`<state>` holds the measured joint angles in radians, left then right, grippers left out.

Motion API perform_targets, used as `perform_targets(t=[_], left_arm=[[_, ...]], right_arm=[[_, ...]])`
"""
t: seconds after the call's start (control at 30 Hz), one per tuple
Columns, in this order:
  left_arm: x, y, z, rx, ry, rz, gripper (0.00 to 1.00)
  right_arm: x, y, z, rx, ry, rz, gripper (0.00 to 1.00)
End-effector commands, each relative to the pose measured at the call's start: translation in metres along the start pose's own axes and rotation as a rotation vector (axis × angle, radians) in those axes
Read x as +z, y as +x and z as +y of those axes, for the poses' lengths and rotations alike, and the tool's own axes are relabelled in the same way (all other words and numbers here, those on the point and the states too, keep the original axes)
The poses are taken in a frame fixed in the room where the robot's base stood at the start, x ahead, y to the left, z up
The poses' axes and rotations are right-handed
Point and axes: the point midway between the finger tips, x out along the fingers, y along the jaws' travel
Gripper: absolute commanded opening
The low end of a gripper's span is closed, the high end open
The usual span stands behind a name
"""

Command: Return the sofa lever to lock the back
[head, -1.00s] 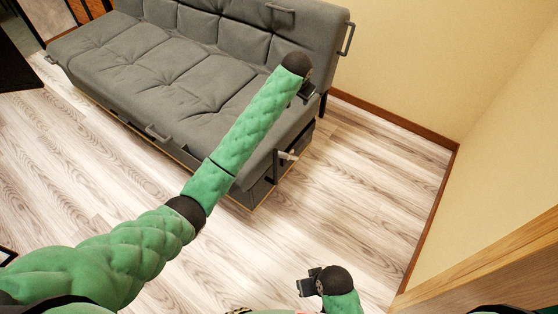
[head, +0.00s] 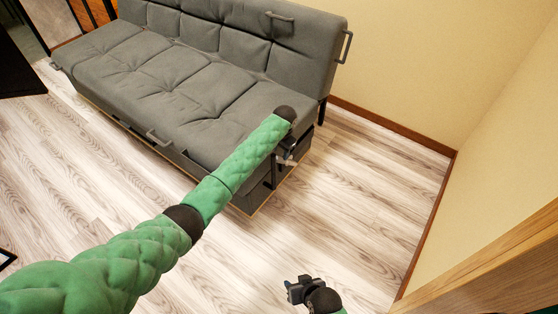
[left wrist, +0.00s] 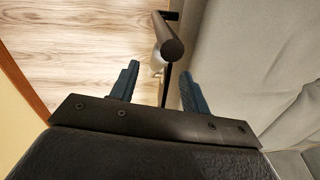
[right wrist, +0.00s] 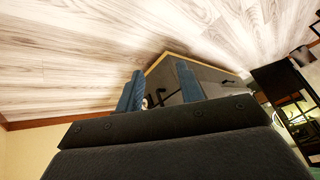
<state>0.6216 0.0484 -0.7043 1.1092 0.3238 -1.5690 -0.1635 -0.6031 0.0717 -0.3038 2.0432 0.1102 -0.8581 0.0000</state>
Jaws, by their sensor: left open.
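The grey sofa (head: 190,75) stands with its back upright. At its near right end is the lever (head: 289,161), a dark fitting with a pale part. My left gripper (head: 291,143) is at this end, close to the lever and partly hidden by my arm. In the left wrist view, the open left fingers (left wrist: 160,80) lie either side of a dark round-ended rod (left wrist: 171,48), seemingly the lever's handle; I cannot tell whether they touch it. My right gripper (head: 298,288) is low at the front, far from the sofa, open and empty (right wrist: 158,88).
The pale wood floor (head: 370,190) is clear right of the sofa. A cream wall (head: 410,70) with a brown skirting board closes the right side. A wooden edge (head: 490,265) stands close at lower right. Grey handles (head: 346,46) stick out from the sofa.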

Motion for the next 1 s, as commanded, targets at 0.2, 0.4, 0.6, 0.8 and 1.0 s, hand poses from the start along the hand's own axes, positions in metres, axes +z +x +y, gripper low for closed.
perform_targets(t=[0.2, 0.4, 0.6, 0.8, 1.0], left_arm=[[0.001, 0.033, 0.000, 0.000, -0.001, -0.002, 0.47], [0.000, 0.056, 0.000, 0.000, -0.002, 0.000, 0.47], [0.000, 0.066, 0.000, 0.000, -0.001, 0.001, 0.47], [0.000, 0.067, 0.000, 0.000, -0.001, 0.001, 0.47], [0.000, 0.067, 0.000, 0.000, -0.001, 0.001, 0.17]], right_arm=[[0.004, 0.005, 0.001, 0.001, 0.000, 0.004, 0.38], [0.007, 0.010, 0.002, 0.002, 0.001, 0.009, 0.38], [0.010, 0.012, 0.003, 0.002, 0.001, 0.009, 0.38], [0.011, 0.013, 0.002, 0.001, 0.001, 0.008, 0.38], [0.011, 0.012, 0.002, 0.001, 0.001, 0.009, 0.38]])
